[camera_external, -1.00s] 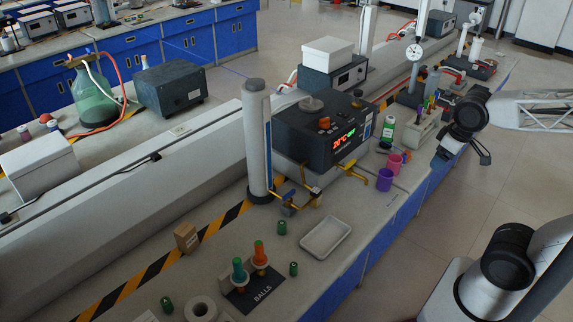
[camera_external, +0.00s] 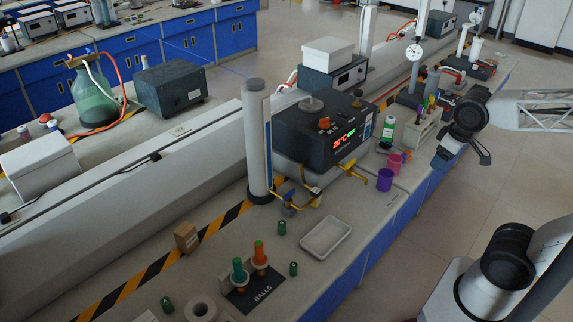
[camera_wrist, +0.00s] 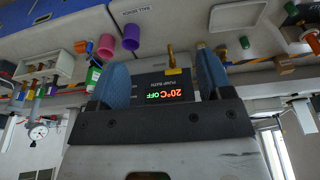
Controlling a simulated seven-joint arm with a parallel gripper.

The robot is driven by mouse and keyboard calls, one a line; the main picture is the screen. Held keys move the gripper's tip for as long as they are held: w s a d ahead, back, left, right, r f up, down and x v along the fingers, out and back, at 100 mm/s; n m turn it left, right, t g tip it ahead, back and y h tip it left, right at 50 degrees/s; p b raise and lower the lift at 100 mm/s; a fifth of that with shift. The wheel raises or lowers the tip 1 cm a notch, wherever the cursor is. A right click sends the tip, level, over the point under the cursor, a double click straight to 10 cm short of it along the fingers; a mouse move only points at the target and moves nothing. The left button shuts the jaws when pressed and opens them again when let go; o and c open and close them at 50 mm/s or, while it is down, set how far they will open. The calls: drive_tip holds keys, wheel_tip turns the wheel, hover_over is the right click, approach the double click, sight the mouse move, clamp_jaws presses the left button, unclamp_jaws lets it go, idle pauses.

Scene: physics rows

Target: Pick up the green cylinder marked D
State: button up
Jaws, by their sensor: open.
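Several small green cylinders stand on the bench, and their letters are too small to read, so I cannot tell which is D. In the external view, one green cylinder (camera_external: 282,228) is left of the tray, another (camera_external: 293,269) is in front of it, and another (camera_external: 167,304) is at the lower left. Two show in the wrist view, one at the right of centre (camera_wrist: 244,42) and one near the top right (camera_wrist: 291,9). My gripper (camera_external: 462,158) hangs in the air beyond the bench's right edge, far from them. In the wrist view its blue fingers (camera_wrist: 163,78) are apart and empty.
A pale tray (camera_external: 326,237) lies beside the cylinders. Orange and teal pegs stand by a black BALLS mat (camera_external: 256,293). A cardboard box (camera_external: 187,237), a post (camera_external: 257,140), a pump bath (camera_external: 322,135) with brass taps, and purple (camera_external: 385,180) and pink cups stand around.

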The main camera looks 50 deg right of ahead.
drive_tip(key=shift+c, duration=0.7)
drive_tip(key=shift+a, duration=0.1)
drive_tip(key=w+a+f+m+y, duration=0.6)
drive_tip(key=w+a+f+m, duration=0.25)
drive_tip(key=w, duration=0.35)
drive_tip(key=w+a+f+m+y, duration=0.65)
drive_tip(key=w+a+f, duration=0.2)
drive_tip(key=w, duration=0.35)
drive_tip(key=w+f+m+t, duration=0.1)
drive_tip(key=w+f+m, duration=0.1)
drive_tip(key=w+a+f+m+t, duration=0.1)
drive_tip(key=w+f+m, duration=0.1)
drive_tip(key=f+m, duration=0.1)
drive_tip(key=w+a+f+m+t, duration=0.1)
drive_tip(key=w+f+m, duration=0.1)
drive_tip(key=w+f, duration=0.1)
drive_tip(key=shift+m, duration=0.4)
drive_tip(key=shift+w, duration=0.1)
approach(282, 228)
drive_tip(key=shift+w+a+f, duration=0.35)
drive_tip(key=shift+w+a, duration=0.2)
drive_tip(key=shift+w, duration=0.1)
drive_tip(key=shift+w+a+f, duration=0.35)
drive_tip(key=shift+w+a, duration=0.2)
drive_tip(key=shift+w, duration=0.1)
